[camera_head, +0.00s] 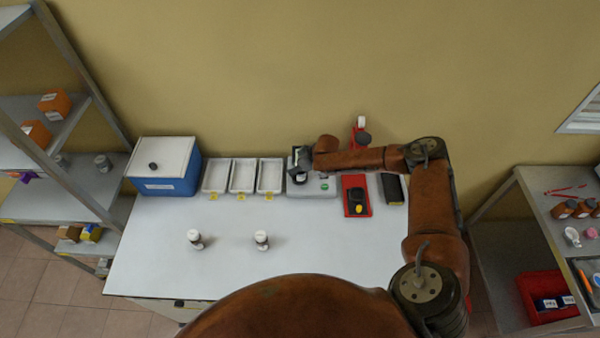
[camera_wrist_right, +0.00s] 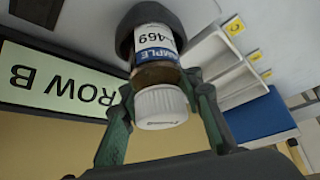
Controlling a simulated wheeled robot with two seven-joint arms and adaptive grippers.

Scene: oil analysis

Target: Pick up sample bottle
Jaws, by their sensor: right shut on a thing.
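A sample bottle with a white cap (camera_wrist_right: 160,106) and a label with "SAMPLE" and "-469" is between the fingers of my right gripper (camera_wrist_right: 162,80) in the right wrist view. The gripper is shut on it. The bottle's far end sits in or against a dark round holder (camera_wrist_right: 150,17); how deep is hidden. In the head view my right gripper (camera_head: 301,160) is over the grey device (camera_head: 318,188) at the back of the table. Two other white-capped bottles, left (camera_head: 195,240) and right (camera_head: 261,240), stand on the table. My left gripper is not in view.
Three white trays (camera_head: 242,190) and a blue box with a white lid (camera_head: 165,165) stand left of the device. A red tray (camera_head: 356,196) with a dark handheld item lies to its right. The white table's (camera_head: 160,265) front is mostly clear. Shelving flanks both sides.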

